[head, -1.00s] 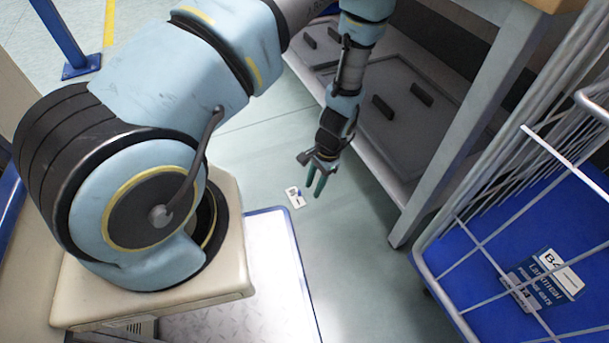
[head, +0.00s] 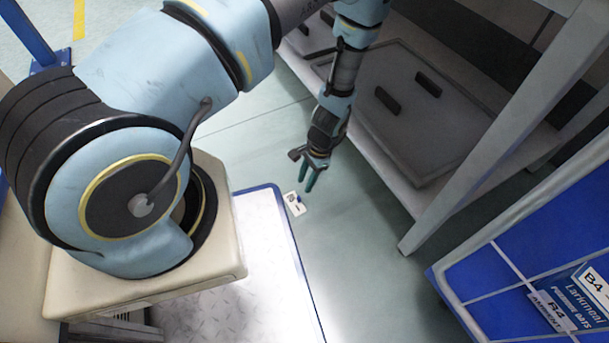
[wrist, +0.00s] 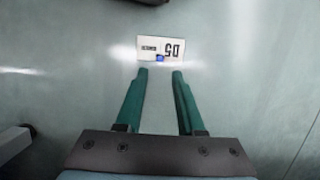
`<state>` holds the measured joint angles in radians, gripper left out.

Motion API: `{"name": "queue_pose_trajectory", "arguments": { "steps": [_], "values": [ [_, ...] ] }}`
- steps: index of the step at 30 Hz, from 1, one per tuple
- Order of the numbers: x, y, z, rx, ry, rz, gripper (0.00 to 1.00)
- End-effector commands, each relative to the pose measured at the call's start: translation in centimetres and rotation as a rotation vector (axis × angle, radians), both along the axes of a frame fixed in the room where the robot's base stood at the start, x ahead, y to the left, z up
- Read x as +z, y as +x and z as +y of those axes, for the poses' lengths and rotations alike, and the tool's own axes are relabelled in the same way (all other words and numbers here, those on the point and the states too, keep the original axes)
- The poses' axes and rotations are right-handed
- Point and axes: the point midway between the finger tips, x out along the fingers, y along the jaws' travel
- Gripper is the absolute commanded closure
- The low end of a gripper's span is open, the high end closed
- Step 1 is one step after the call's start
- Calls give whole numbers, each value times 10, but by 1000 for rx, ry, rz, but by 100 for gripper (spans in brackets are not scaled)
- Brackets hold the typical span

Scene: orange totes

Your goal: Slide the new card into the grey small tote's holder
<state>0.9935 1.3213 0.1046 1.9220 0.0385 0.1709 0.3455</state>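A small white card (head: 293,207) with dark print and a blue spot lies on the floor. In the wrist view the card (wrist: 149,43) reads "D5" upside down, with a small dark block of print beside it. My gripper (head: 308,184) hangs low beside the card in the head view. In the wrist view its two green fingers (wrist: 160,76) are apart with nothing between them, and the card lies just beyond their tips. I cannot make out a grey small tote or its holder in these frames.
A bench with a grey lower shelf (head: 455,185) stands right of my gripper.

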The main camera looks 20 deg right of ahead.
Motion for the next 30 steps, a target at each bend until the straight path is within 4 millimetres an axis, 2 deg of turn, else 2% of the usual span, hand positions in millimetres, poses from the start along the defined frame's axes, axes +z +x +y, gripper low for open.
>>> {"name": "queue_pose_trajectory", "arguments": {
  "steps": [8, 21, 30],
  "values": [
    [-16, -1, 4, 0, 1, 0, 62],
    [-61, -4, 17, 1, 1, 0, 62],
    [-67, -5, 20, 0, 0, 0, 62]
  ]
}}
